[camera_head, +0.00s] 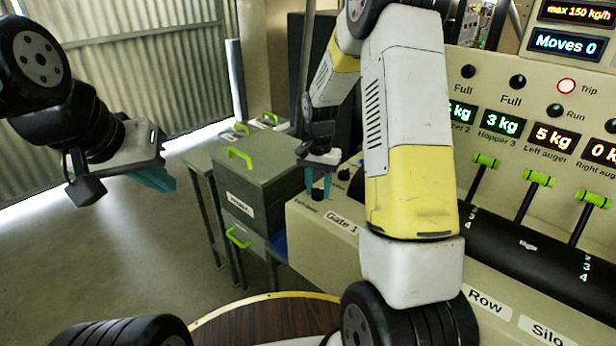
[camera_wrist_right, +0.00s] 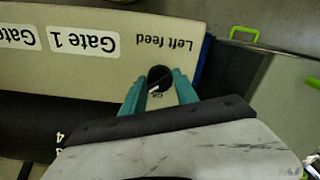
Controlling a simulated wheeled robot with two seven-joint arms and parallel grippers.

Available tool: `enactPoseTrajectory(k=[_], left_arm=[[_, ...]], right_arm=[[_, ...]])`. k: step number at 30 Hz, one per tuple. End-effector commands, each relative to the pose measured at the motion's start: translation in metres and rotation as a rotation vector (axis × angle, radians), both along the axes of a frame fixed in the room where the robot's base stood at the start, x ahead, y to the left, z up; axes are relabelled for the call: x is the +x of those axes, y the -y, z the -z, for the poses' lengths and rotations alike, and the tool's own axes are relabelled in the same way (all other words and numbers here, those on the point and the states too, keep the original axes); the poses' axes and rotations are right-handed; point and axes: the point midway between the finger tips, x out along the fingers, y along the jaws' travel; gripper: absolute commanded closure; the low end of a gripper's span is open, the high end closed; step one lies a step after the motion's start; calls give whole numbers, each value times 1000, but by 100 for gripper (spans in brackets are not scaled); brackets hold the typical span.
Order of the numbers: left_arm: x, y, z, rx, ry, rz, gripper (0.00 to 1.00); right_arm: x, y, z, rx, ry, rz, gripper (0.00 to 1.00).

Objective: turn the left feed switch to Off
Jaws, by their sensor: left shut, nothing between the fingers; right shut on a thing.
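The left feed switch (camera_wrist_right: 160,76) is a round black knob on the beige console, beside the upside-down "Left feed" label (camera_wrist_right: 176,44) in the right wrist view. My right gripper (camera_wrist_right: 160,90) has a teal finger on each side of the knob and is shut on it. Small white lettering shows between the fingers, too small to read surely. In the head view my right gripper (camera_head: 319,186) points down at the console's left end, and its fingers hide the knob. My left gripper (camera_head: 160,178) is shut and empty, in the air at the left.
Green-handled levers (camera_head: 537,178) and lit displays (camera_head: 500,121) are at the right. A grey box (camera_head: 255,175) with green handles stands left of the console.

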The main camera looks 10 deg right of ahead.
Motion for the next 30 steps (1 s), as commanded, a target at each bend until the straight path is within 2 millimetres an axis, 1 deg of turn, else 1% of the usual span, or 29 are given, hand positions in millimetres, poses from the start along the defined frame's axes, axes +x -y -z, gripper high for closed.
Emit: enactPoseTrajectory(k=[18, 24, 30], left_arm=[[0, 0, 0, 0, 0, 0, 100], [0, 0, 0, 0, 0, 0, 100], [0, 0, 0, 0, 0, 0, 100]], right_arm=[[0, 0, -1, 1, 1, -563, 100], [0, 0, -1, 1, 1, -701, 100], [0, 0, -1, 1, 1, -789, 100]])
